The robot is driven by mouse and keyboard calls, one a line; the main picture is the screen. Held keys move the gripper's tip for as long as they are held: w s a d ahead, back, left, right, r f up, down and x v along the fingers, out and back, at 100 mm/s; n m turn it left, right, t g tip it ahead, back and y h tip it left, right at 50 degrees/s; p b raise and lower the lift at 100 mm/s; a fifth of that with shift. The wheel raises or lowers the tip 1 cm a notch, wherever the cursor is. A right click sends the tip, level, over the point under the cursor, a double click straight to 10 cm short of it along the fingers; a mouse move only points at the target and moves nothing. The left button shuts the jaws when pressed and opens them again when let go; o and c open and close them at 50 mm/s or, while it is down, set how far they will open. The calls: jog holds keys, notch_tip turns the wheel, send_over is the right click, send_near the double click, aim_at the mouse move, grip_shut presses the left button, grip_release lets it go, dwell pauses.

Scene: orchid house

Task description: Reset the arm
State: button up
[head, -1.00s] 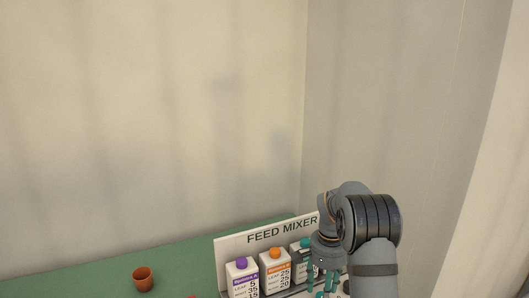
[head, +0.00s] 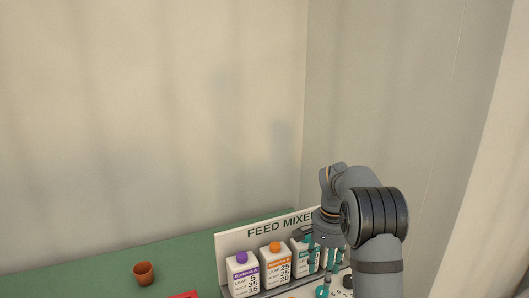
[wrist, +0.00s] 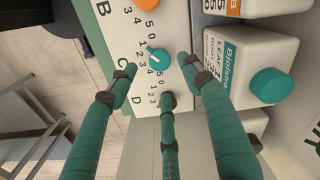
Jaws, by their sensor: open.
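My gripper (head: 326,262) hangs from my arm at the right end of the feed mixer (head: 262,233). Its three teal-wrapped fingers are spread and hold nothing. In the wrist view my gripper (wrist: 157,80) is above the mixer's white dial panel (wrist: 180,20). A teal dial (wrist: 158,58) shows between the fingertips; whether any finger touches it I cannot tell. The teal dial (head: 322,291) also shows at the bottom of the head view.
An orange dial (wrist: 146,4) is at the wrist view's top edge. A terracotta pot (head: 143,273) and red object (head: 185,295) are on the left.

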aim_at(322, 290)
notch_tip(322, 290, up, 5)
notch_tip(322, 290, down, 10)
jog(key=shift+s+f, duration=0.1)
jog(key=shift+f, duration=0.15)
jog(key=shift+f+p, duration=0.35)
jog(key=shift+r+n+p, duration=0.15)
jog(key=shift+n+p, duration=0.4)
jog(key=shift+n, duration=0.55)
jog(key=n+p, duration=0.2)
jog(key=n, duration=0.2)
jog(key=n+p, duration=0.4)
jog(key=n, duration=0.1)
jog(key=shift+r+n, duration=0.1)
jog(key=shift+n, duration=0.2)
jog(key=n+p, duration=0.5)
jog(key=n, duration=0.2)
jog(key=n+p, duration=0.2)
jog(key=n, duration=0.1)
jog(key=shift+f+n+p, duration=0.3)
jog(key=shift+n+p, duration=0.25)
jog(key=shift+n, duration=0.15)
